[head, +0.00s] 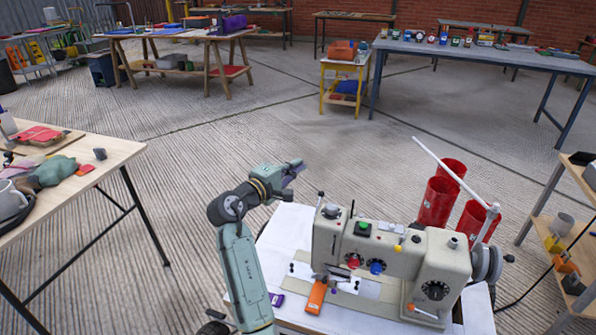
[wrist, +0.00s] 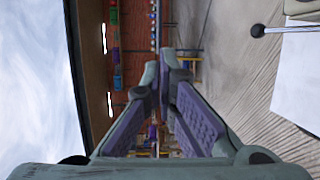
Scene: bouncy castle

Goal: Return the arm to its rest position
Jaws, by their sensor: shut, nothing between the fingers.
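My arm (head: 240,265) rises from the bottom of the head view and bends to the right at its upper end. My gripper (head: 296,168) is up in the air behind and left of the cream sewing machine (head: 395,250), apart from it. In the wrist view my gripper (wrist: 160,72) shows its two purple-padded fingers coming together at the tips, with nothing between them. The wrist view is turned sideways, with sky at the left and floor at the right.
The machine stands on a white-topped table (head: 285,235) with an orange tool (head: 316,296) in front. Red cylinders (head: 437,202) stand behind it. A cluttered wooden table (head: 105,155) is at the left, and a shelf (head: 545,215) at the right. Open floor (head: 220,130) lies beyond.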

